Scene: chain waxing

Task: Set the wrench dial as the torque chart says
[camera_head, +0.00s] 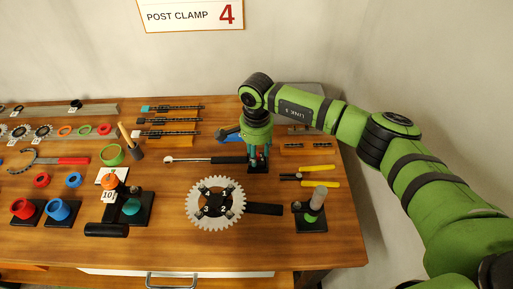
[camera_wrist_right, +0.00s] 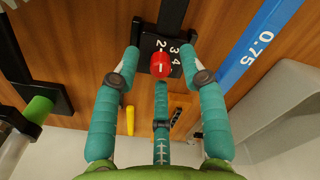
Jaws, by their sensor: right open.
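The torque chart (camera_head: 190,15) on the back wall is partly cut off; its visible line reads "POST CLAMP 4". The red wrench dial (camera_wrist_right: 161,65) sits on a black plate (camera_wrist_right: 150,45) with white numbers, of which 2, 3 and 4 show. The dial bears a white mark; I cannot tell surely which number it points to. My right gripper (camera_head: 258,160) is over the black plate in the head view and hides most of it. In the right wrist view its teal fingers (camera_wrist_right: 160,62) are open, spread on either side of the dial, apparently not touching it. My left gripper is not in view.
A blue gauge marked 0.75 (camera_wrist_right: 248,50) lies close beside the plate. A silver ratchet with black handle (camera_head: 205,160) and a chainring (camera_head: 193,203) are to the left. Yellow-handled pliers (camera_head: 318,168) and a stand with a grey-green post (camera_head: 312,212) are to the right.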

